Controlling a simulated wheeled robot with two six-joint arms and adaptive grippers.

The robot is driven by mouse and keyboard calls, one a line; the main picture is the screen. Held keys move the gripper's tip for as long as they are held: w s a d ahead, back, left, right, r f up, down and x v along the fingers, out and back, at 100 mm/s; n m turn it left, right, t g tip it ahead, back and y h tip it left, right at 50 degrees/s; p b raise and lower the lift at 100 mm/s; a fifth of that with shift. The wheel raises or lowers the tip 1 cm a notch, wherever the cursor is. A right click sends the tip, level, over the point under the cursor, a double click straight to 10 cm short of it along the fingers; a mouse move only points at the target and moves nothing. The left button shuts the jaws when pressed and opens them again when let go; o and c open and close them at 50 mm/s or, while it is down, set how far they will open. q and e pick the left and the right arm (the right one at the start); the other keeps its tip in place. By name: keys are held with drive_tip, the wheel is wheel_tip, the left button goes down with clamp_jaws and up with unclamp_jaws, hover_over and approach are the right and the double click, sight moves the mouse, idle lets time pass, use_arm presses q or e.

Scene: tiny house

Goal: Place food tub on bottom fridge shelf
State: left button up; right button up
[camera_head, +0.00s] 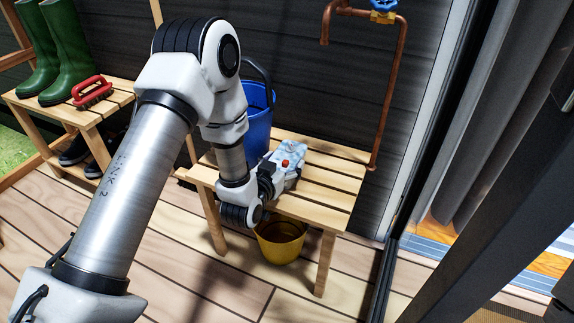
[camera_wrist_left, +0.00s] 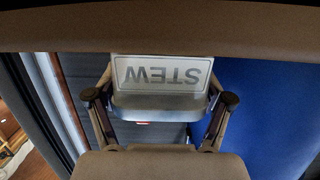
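The food tub (camera_head: 291,152) is a small pale blue and white container with a small red detail, at the slatted wooden bench (camera_head: 340,163) in the head view. In the left wrist view the tub (camera_wrist_left: 160,103) shows a pale label reading STEW, upside down. My left gripper (camera_head: 279,168) is right at the tub. The tub lies between its two fingers (camera_wrist_left: 161,85), which come close to both sides. Whether they press on it cannot be told, nor whether the tub rests on the slats. My right gripper is not in view. No fridge shelf is visible.
A blue bucket (camera_head: 258,118) stands on the bench just behind my left gripper. A yellow bucket (camera_head: 281,240) is under the bench. A copper pipe (camera_head: 391,100) runs down the wall. Green boots (camera_head: 64,50) and a red brush (camera_head: 92,91) are on another bench. A doorway opens at right.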

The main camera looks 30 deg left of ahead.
use_arm(q)
drive_tip(key=c, duration=0.8)
drive_tip(key=shift+c, duration=0.2)
drive_tip(key=shift+r, duration=0.15)
